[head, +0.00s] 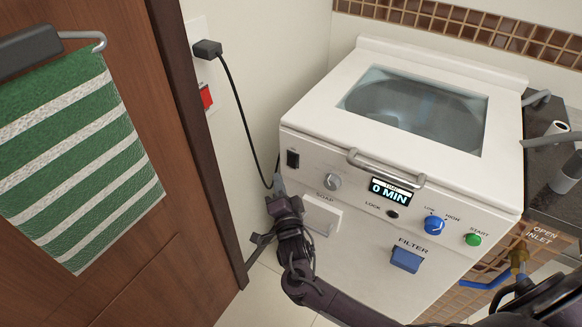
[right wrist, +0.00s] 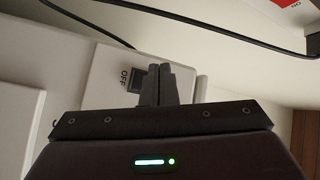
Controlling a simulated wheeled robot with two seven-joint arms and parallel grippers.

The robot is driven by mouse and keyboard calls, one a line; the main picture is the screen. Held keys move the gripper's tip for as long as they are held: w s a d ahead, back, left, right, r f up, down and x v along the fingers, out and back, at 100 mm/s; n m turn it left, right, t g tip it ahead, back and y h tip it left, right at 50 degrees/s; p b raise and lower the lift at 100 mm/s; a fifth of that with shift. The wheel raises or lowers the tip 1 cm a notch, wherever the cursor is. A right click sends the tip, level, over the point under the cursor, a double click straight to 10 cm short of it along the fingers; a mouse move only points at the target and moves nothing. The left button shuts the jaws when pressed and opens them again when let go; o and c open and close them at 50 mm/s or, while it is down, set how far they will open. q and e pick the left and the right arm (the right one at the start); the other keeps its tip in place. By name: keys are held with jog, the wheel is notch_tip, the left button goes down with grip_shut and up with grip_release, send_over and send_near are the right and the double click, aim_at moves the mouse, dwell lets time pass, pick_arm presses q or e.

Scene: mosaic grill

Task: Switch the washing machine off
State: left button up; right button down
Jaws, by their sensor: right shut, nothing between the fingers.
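The white washing machine (head: 380,140) stands in the corner with its lid shut, and its display (head: 390,191) reads 0 MIN. A black rocker switch (head: 292,159) is at the upper left of its front panel. In the right wrist view the switch (right wrist: 137,82) has the word OFF beside it. My right gripper (head: 279,184) is shut and empty just below the switch. In the right wrist view its closed fingers (right wrist: 158,82) partly overlap the switch's edge; I cannot tell whether they touch it. My left gripper is not in view.
A black plug (head: 207,48) sits in the wall with its cable hanging behind the machine. A red wall switch (head: 206,96) is below it. A wooden door (head: 90,230) with a green striped towel (head: 75,150) is at the left. A dark counter (head: 550,200) is at the right.

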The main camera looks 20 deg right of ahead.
aim_at(287, 162)
jog(key=shift+w+d+f+b, duration=0.15)
jog(key=shift+w+d+b, duration=0.15)
jog(key=shift+w+d, duration=0.4)
jog(key=shift+w+d+f+b, duration=0.1)
jog(key=shift+w+d+b, duration=0.15)
jog(key=shift+w+d, duration=0.4)
jog(key=shift+s+d, duration=0.15)
jog(key=shift+s, duration=0.05)
jog(key=shift+d, duration=0.1)
dwell(0.8)
jog(key=shift+w+d, duration=0.25)
jog(key=shift+w+d+f+b, duration=0.1)
jog(key=shift+w+d+b, duration=0.15)
jog(key=shift+b, duration=0.1)
dwell(0.6)
jog(key=shift+s+a, duration=0.1)
jog(key=shift+s+a, duration=0.45)
jog(key=shift+a, duration=0.05)
dwell(0.4)
